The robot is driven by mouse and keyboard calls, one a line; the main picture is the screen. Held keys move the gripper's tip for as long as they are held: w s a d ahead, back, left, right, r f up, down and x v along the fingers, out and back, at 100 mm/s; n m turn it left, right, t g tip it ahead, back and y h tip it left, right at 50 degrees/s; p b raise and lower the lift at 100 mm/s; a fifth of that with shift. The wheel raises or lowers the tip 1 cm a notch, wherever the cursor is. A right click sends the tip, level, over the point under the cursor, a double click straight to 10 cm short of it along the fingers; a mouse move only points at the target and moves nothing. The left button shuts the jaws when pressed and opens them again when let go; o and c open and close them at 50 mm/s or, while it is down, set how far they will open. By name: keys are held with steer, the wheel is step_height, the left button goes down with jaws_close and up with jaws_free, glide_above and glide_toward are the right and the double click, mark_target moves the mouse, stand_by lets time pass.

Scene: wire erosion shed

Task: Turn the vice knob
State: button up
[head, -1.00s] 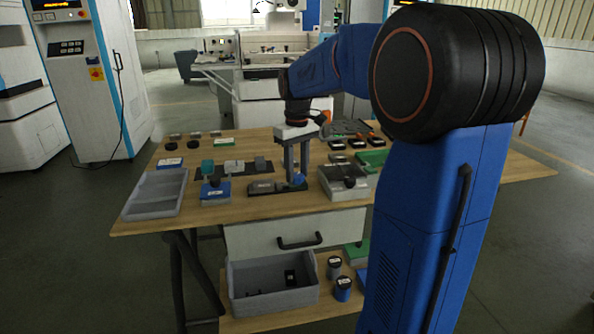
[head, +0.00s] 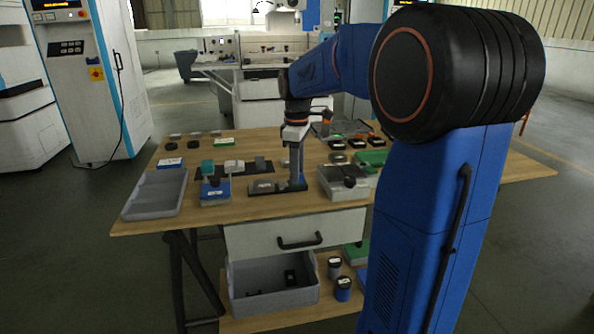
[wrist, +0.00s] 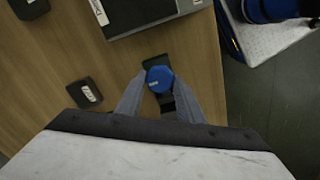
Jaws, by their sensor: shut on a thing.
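The vice (head: 262,188) is a low dark block with a grey body near the front middle of the wooden table, in the head view. Its blue round knob (wrist: 159,77) shows in the wrist view between my fingertips. My gripper (wrist: 159,84) points down from above and is shut on the knob, one finger on each side. In the head view my gripper (head: 296,182) stands at the right end of the vice, its fingers hiding most of the knob.
A grey box (head: 332,193) stands close to the right of my gripper. A blue block (head: 214,196) is to the left, then a shallow grey tray (head: 149,211) at the table's left edge. A drawer (head: 270,238) is under the tabletop.

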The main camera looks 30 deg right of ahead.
steer(key=shift+r, duration=0.1)
stand_by(0.3)
steer(key=o, duration=1.1)
steer(key=shift+c, duration=0.2)
steer(key=shift+r, duration=0.1)
step_height(320, 180, up, 17)
steer(key=s+a+f+m+t, duration=0.1)
steer(key=s+a+f+m, duration=0.2)
steer(key=s+f, duration=0.5)
steer(key=s+a+f+m+t, duration=0.2)
steer(key=s+f, duration=0.5)
steer(key=s, duration=0.4)
steer(key=s+a+f+m+t, duration=0.1)
steer(key=s+a+f+m, duration=0.3)
steer(key=s+a+f, duration=0.2)
steer(key=s+f, duration=0.2)
steer(key=s, duration=0.2)
steer(key=shift+a+f+t, duration=0.3)
steer(key=shift+f+t, duration=0.05)
steer(key=shift+t, duration=0.05)
